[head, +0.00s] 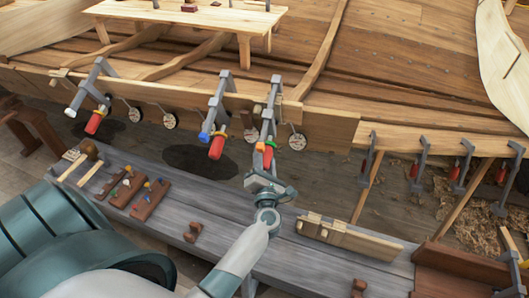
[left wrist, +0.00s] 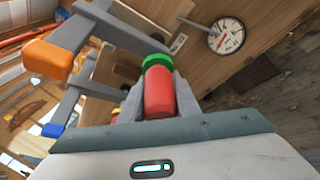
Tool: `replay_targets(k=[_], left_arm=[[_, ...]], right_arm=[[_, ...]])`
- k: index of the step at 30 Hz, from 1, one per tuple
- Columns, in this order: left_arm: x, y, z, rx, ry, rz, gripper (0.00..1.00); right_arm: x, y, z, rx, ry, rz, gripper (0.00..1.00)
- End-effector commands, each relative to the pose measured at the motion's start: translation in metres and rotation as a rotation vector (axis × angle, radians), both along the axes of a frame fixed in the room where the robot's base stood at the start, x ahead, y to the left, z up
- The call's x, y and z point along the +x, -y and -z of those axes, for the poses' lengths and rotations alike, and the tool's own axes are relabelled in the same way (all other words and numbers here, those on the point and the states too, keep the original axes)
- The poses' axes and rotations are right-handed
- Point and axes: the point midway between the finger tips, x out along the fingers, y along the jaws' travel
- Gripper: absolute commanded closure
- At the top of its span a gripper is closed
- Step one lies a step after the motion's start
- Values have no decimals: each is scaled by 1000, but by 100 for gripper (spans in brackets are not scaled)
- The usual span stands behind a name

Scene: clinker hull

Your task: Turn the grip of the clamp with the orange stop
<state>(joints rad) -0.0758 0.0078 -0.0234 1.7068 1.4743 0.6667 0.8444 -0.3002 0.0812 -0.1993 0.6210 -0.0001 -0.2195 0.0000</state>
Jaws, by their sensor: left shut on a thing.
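The clamp with the orange stop (left wrist: 48,58) hangs on the hull plank's edge; its grey bar (head: 271,100) shows in the head view. Its red grip (left wrist: 158,95) has a green collar (left wrist: 157,60) at the far end. My left gripper (head: 267,165) is shut on this red grip, with a finger on either side of it in the left wrist view (left wrist: 158,100). The fingers and the gripper body hide part of the grip. My right gripper is not in view.
A clamp with a blue stop (head: 204,137) and red grip (head: 217,147) hangs close by on the left. A white-stop clamp (head: 70,113) is farther left. Round dials (head: 297,142) sit along the plank. The grey bench (head: 225,220) below holds wooden blocks and tools.

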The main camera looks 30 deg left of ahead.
Motion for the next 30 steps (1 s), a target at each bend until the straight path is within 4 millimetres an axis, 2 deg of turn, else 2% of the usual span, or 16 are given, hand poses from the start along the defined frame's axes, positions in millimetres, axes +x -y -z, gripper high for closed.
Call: replay_targets(k=[17, 18, 19, 30], left_arm=[[0, 0, 0, 41, -17, -16, 93], [0, 0, 0, 41, -17, -16, 61], [0, 0, 0, 41, -17, -16, 54], [0, 0, 0, 41, -16, -17, 52]], right_arm=[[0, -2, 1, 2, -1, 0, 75], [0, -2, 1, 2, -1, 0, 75], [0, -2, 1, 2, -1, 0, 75], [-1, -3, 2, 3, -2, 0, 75]])
